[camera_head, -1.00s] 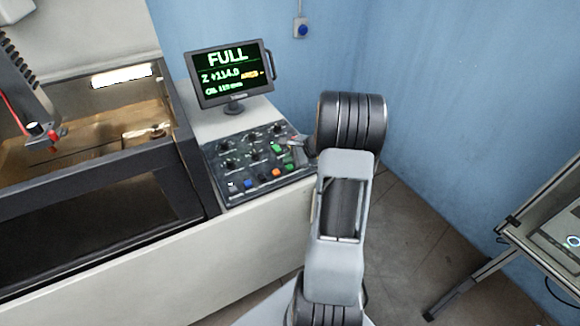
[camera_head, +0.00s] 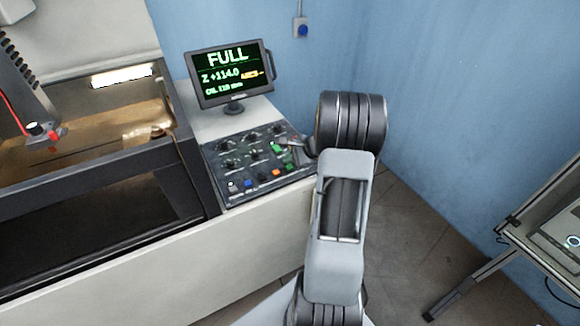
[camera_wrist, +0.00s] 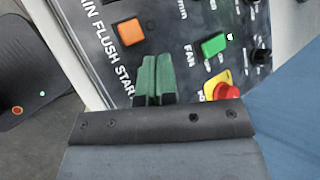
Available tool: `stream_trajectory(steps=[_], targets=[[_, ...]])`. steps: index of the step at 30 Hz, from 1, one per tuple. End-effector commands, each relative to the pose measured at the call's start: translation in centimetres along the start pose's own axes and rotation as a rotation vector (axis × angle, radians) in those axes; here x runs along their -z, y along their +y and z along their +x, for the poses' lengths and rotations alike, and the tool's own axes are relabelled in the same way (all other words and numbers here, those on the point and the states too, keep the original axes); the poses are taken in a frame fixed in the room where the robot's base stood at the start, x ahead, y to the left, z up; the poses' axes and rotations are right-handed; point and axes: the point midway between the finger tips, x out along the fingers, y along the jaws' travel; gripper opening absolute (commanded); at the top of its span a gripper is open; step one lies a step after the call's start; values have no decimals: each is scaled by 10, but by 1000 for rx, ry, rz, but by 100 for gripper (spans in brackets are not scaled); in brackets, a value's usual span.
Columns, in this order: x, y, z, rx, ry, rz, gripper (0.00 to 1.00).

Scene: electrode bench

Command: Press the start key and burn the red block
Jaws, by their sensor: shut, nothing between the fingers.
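The control panel (camera_head: 255,165) stands below a screen (camera_head: 233,75) reading FULL and Z +114.0. My gripper (camera_wrist: 155,75) is shut and empty, its tips over the panel beside the START label (camera_wrist: 123,82). Green shows at the fingertips, and I cannot separate the start key from them or tell whether they touch. In the head view my gripper (camera_head: 292,143) is small and partly hidden by my arm.
Near the tips are an orange key (camera_wrist: 131,32), a green FAN key (camera_wrist: 214,45) and a red mushroom button (camera_wrist: 222,91) on a yellow base. The tank's dark front rim (camera_head: 110,165) is left of the panel. A blue wall (camera_head: 470,90) stands behind. A table (camera_head: 555,235) is at the right.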

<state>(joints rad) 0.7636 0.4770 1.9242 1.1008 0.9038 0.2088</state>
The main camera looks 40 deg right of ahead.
Motion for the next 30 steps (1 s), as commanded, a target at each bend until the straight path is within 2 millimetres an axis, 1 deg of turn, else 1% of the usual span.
stream_trajectory(steps=[12,30], targets=[[5,4,7,0,0,0,0],[5,5,7,0,0,0,0]])
